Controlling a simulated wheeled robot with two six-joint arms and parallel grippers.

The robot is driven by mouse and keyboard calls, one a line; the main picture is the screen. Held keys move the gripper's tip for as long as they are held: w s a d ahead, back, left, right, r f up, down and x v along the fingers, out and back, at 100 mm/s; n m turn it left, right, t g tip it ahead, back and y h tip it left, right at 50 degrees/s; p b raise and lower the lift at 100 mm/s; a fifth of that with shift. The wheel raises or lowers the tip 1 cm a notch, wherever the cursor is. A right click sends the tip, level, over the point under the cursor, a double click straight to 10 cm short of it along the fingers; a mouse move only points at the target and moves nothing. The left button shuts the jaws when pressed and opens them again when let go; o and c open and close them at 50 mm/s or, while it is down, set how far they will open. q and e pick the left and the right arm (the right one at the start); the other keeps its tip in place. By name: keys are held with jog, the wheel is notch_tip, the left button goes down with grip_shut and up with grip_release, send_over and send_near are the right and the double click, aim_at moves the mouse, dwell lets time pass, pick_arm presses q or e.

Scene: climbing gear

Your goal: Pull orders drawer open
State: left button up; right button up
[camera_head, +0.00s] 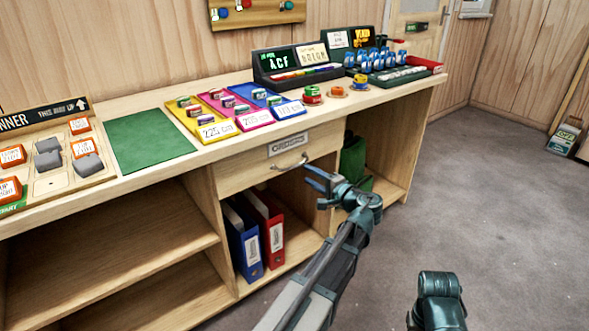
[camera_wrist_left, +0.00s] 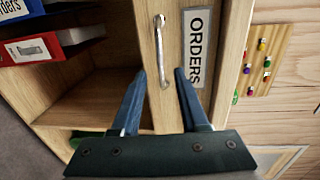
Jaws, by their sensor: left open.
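The orders drawer (camera_head: 240,173) is shut, its wooden front flush under the counter. Its label (camera_head: 288,144) reads ORDERS in the left wrist view (camera_wrist_left: 195,45). A metal bar handle (camera_head: 290,164) sits below the label; it also shows in the left wrist view (camera_wrist_left: 159,45). My left gripper (camera_head: 313,180) is open and empty, just in front of the drawer at the handle's right end. In the left wrist view its fingertips (camera_wrist_left: 162,72) appear on either side of one handle end; I cannot tell how far they are from the drawer front. My right gripper is out of view.
Blue and red binders (camera_head: 256,232) stand on the shelf below the drawer. The counter holds a green mat (camera_head: 151,139), coloured trays (camera_head: 237,112) and display stands (camera_head: 297,66). Open grey floor (camera_head: 500,180) lies to the right.

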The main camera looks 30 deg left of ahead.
aim_at(295, 167)
pick_arm(q)
jog(key=x, duration=0.8)
jog(key=shift+w+a+f+b, duration=0.1)
jog(key=shift+w+a+b, duration=0.1)
jog(key=shift+b, duration=0.15)
grip_shut()
dwell(1.0)
